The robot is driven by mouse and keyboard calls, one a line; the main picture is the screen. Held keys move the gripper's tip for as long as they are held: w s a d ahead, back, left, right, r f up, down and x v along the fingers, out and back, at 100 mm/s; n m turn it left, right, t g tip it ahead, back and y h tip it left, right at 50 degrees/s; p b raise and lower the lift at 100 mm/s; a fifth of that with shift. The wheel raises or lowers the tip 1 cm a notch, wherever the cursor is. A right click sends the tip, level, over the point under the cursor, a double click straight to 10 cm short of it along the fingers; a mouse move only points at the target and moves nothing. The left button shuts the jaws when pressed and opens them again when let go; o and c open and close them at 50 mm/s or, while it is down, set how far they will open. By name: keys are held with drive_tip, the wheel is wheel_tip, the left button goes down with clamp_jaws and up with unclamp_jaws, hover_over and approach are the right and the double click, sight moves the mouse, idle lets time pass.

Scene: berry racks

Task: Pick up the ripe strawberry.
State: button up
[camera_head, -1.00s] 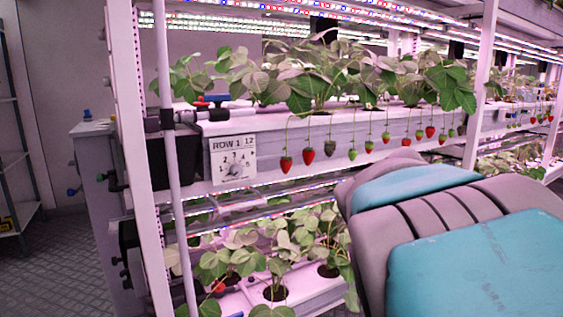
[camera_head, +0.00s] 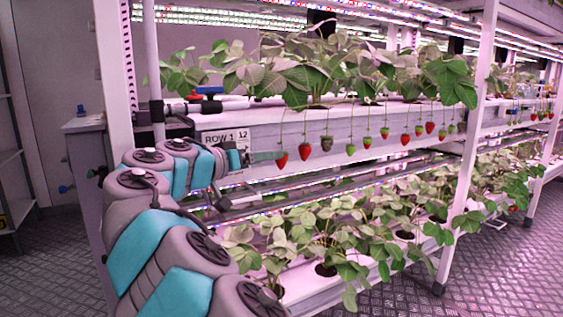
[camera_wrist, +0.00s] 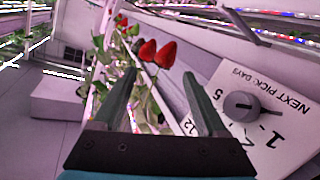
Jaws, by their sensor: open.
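Two ripe red strawberries hang on thin stems at the left end of the upper row, the left one (camera_head: 281,161) and the right one (camera_head: 305,151). My gripper (camera_head: 277,156) reaches in from the left, with its fingers close beside the left red berry. In the wrist view my gripper (camera_wrist: 159,73) is open and empty. Two red berries, one on the left (camera_wrist: 147,50) and one on the right (camera_wrist: 166,54), show between and just beyond its fingertips. I cannot tell the exact depth gap.
Right of them hang a dark berry (camera_head: 326,143), a green berry (camera_head: 350,148) and several more. The ROW 1 sign (camera_wrist: 262,105) is close beside my gripper. Leafy plants (camera_head: 330,235) fill the lower shelf. A white rack post (camera_head: 467,150) stands at right.

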drive_tip(key=x, duration=0.2)
drive_tip(key=p+x, duration=0.1)
drive_tip(key=x, duration=0.4)
drive_tip(key=shift+w+f, duration=0.4)
drive_tip(key=shift+w, duration=0.05)
drive_tip(key=shift+a, duration=0.1)
drive_tip(key=shift+c, duration=0.4)
drive_tip(key=c, duration=0.8)
drive_tip(key=shift+r, duration=0.2)
drive_tip(key=shift+s+a+r, duration=0.1)
drive_tip(key=shift+s+a, duration=0.15)
drive_tip(key=shift+s, duration=0.05)
drive_tip(key=f+v, duration=0.1)
drive_tip(key=v, duration=0.4)
drive_tip(key=b+v, duration=0.1)
drive_tip(key=v, duration=0.5)
drive_tip(key=f+b+v, duration=0.1)
drive_tip(key=v, duration=0.5)
drive_tip(key=shift+s+f, duration=0.25)
drive_tip(key=shift+s, duration=0.05)
